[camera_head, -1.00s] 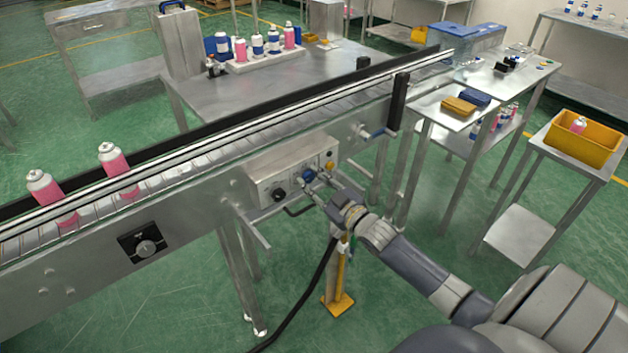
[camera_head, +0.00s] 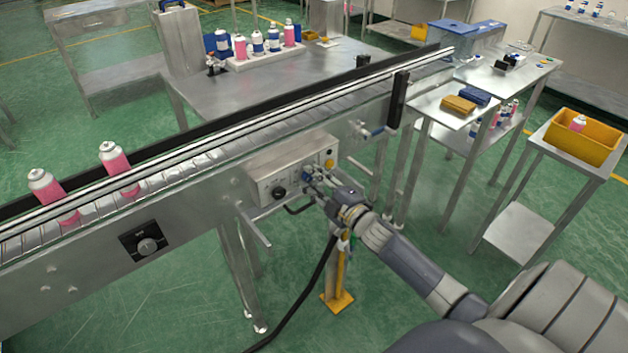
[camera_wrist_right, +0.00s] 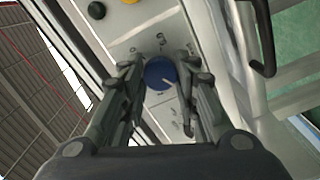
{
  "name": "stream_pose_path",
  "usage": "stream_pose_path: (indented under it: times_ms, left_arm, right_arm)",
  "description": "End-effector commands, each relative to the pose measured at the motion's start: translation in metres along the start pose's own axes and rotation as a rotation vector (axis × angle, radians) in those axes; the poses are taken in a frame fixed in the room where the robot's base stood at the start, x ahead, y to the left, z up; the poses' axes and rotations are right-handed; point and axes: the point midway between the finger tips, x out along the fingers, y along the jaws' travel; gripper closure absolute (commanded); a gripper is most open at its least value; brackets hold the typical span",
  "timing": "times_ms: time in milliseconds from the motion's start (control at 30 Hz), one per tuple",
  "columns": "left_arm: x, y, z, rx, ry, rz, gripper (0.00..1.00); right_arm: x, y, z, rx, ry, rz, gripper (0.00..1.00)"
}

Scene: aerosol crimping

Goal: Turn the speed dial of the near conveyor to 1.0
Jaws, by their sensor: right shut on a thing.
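The near conveyor (camera_head: 190,190) runs diagonally across the head view, with a grey control box (camera_head: 262,182) on its near side. A round blue dial with a pale pointer line shows on the box panel in the right wrist view (camera_wrist_right: 160,73). My right gripper (camera_head: 310,178) is at the panel; in the right wrist view its two fingers (camera_wrist_right: 159,82) are on either side of the blue dial and closed on it. In the head view the fingers largely hide the dial. The scale marks are too small to read. My left gripper is not in view.
A black knob (camera_head: 279,193) sits left of the gripper on the box, and a yellow button (camera_head: 330,164) to its right. Another dial plate (camera_head: 148,246) is on the conveyor's side at left. A yellow post (camera_head: 340,285) stands below my right arm.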

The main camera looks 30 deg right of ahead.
Motion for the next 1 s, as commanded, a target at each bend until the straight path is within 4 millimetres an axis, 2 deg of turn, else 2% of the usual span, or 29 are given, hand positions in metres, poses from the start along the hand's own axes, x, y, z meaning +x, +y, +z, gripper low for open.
stream_pose_path:
  times_ms: [633, 667, 700, 733, 1000]
  left_arm:
    - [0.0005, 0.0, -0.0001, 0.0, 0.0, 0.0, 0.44]
    - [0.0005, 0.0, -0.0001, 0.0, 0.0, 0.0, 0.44]
    - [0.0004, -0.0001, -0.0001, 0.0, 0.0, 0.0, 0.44]
    - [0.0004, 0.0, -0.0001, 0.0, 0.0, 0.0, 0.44]
    - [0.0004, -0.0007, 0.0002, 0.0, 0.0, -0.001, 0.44]
  right_arm:
    - [-0.0002, -0.0007, -0.0002, -0.05, 0.0, -0.001, 0.95]
    - [-0.0002, -0.0007, -0.0002, -0.05, 0.0, -0.001, 0.65]
    - [-0.0002, -0.0006, -0.0002, -0.05, 0.0, -0.001, 0.56]
    - [-0.0002, -0.0006, -0.0002, -0.049, 0.0, -0.001, 0.51]
    - [-0.0001, -0.0004, -0.0001, -0.048, 0.0, -0.001, 0.51]
